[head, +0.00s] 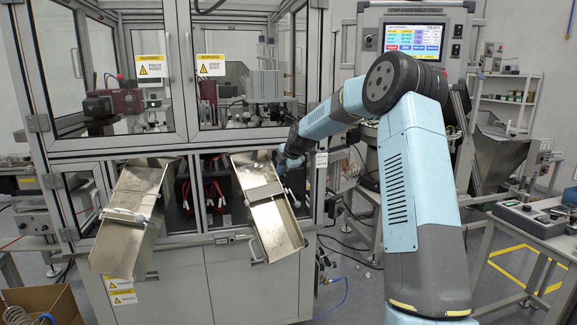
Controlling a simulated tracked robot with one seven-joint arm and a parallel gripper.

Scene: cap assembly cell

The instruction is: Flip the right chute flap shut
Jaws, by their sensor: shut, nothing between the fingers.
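The right chute (276,229) is a shiny metal trough sloping down out of the cell's front. A hinged cross-piece, which looks like its flap (264,191), lies across its middle. Whether this flap stands open or shut is hard to tell. My gripper (284,163) is at the upper right edge of the right chute, above and right of the flap. It is shut and looks empty. The fingertips are small and dark here, and I cannot tell whether they touch the chute.
The left chute (122,248) is a similar metal trough. Framed glass doors (240,60) stand above both chutes. Dark cabling with red leads (213,192) shows between the chutes. A screen panel (414,38) stands behind my arm. A bench with a control box (530,218) is at right.

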